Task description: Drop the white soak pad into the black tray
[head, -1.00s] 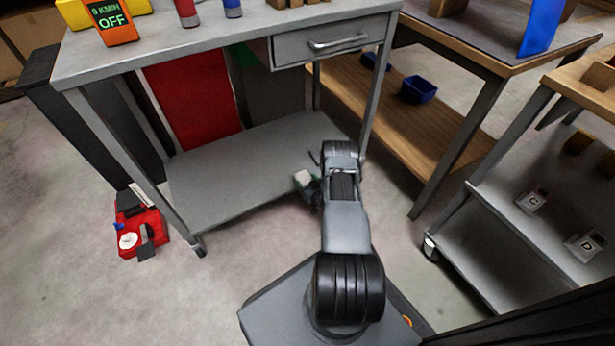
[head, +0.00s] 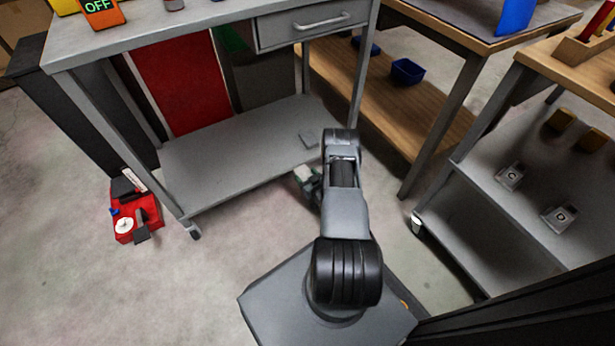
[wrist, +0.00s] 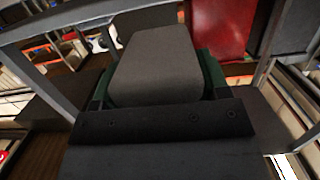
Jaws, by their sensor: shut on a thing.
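The white soak pad (wrist: 155,62) is a pale grey-white block in the wrist view, between the green-tipped fingers of my gripper (wrist: 157,84). In the head view the pad (head: 303,173) shows as a small pale block at my gripper (head: 309,184), left of my arm. My gripper is shut on it and holds it in front of the bench's lower shelf, partly hidden by my arm. I cannot make out a black tray for certain in either view.
A red box (head: 138,215) with parts lies on the floor at left.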

